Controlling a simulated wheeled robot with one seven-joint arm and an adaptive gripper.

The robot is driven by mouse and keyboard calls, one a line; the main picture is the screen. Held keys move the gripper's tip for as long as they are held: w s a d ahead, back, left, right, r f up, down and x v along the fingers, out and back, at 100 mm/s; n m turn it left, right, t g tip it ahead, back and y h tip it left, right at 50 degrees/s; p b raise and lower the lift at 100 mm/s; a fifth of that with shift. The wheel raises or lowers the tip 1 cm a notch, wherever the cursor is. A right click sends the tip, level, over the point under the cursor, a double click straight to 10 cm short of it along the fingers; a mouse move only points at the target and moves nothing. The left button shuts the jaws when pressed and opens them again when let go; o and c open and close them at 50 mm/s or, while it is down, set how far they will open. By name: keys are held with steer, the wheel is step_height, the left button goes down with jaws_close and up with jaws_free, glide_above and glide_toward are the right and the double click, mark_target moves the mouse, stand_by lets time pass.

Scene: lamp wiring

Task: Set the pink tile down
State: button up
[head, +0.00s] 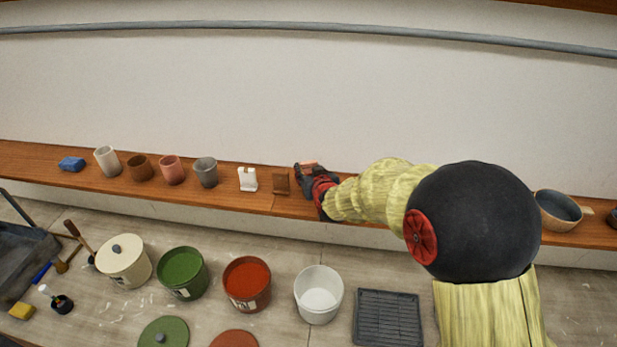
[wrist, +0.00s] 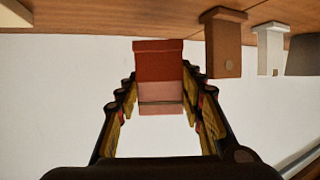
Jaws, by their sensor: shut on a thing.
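The pink tile (wrist: 160,92) is between the two fingers of my gripper (wrist: 159,78) in the wrist view. It is pink on the part nearer the palm and dark red on the part toward the shelf. In the head view, a little of the tile (head: 309,163) shows above my gripper (head: 307,172), which hides the rest. My gripper is shut on it at the wooden shelf (head: 240,170), right of a brown upright tile (head: 281,184). I cannot tell whether the pink tile touches the shelf.
A white upright tile (head: 248,180) stands left of the brown one. Several cups, including a grey one (head: 205,172), and a blue block (head: 71,164) line the shelf further left. A bowl (head: 558,210) sits at the right. Buckets and a black tray (head: 387,318) are below.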

steer(key=shift+w+f, duration=0.2)
steer(key=shift+f, duration=0.05)
step_height(320, 180, down, 3)
steer(key=shift+w+f+p, duration=0.1)
steer(key=shift+w+p, duration=0.05)
steer(key=shift+p, duration=0.2)
steer(key=o, duration=1.3)
steer(key=shift+f, duration=0.1)
